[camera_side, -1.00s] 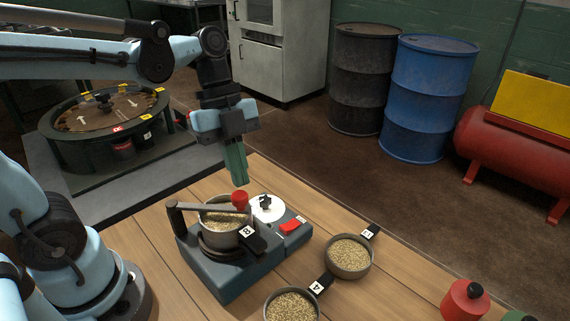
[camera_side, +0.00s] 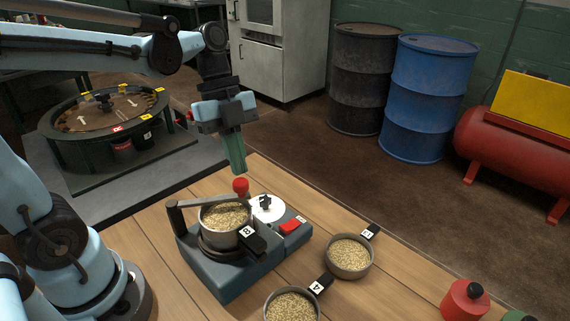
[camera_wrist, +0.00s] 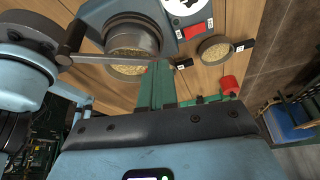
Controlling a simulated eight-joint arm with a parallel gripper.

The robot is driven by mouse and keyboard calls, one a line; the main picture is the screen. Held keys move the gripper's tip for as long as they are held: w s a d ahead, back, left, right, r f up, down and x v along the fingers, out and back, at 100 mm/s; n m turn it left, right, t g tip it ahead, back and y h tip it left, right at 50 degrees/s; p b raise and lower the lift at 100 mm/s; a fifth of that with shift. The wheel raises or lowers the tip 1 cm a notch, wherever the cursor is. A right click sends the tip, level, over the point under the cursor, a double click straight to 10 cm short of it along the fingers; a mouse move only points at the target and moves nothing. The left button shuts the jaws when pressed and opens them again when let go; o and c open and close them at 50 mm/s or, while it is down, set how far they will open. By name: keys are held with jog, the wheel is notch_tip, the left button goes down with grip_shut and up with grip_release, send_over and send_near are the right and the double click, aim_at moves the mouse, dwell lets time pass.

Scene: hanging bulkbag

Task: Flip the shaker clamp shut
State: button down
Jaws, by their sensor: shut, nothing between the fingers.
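The shaker (camera_side: 222,270) is a dark teal-grey base on the bench. A round steel pan (camera_side: 222,222) of grain with a handle labelled 8 sits on it. The shaker clamp (camera_side: 190,203) is a grey bar from a post at the left, ending in a red knob (camera_side: 240,185); the bar is raised beside the pan's far rim. My gripper (camera_side: 238,169) is shut and empty, its green fingertips just above the knob; I cannot tell if they touch. In the wrist view the gripper (camera_wrist: 158,66) is at the bar's end (camera_wrist: 110,60), hiding most of the knob.
A white dial (camera_side: 266,209) and red switch (camera_side: 290,226) are on the shaker's right. Two more grain pans (camera_side: 349,256) (camera_side: 292,305) stand to the right and in front. A red container (camera_side: 464,301) is at the lower right. The bench between is clear.

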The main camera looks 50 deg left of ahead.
jog(key=w+v, duration=0.1)
jog(key=v, duration=0.9)
jog(key=shift+w, duration=0.25)
notch_tip(320, 180, down, 12)
jog(key=s+n+t+y, duration=0.3)
jog(key=n+t, duration=0.5)
jog(key=n, duration=1.2)
jog(key=s+a+r+m+g+h, duration=0.25)
jog(key=a+r+g+h, duration=0.2)
jog(key=a+r, duration=0.45)
jog(key=w+d+f, duration=0.2)
jog(key=d+f, duration=0.5)
jog(key=d, duration=0.3)
jog(key=shift+d+m+t+h, duration=0.35)
jog(key=shift+t+h, duration=0.1)
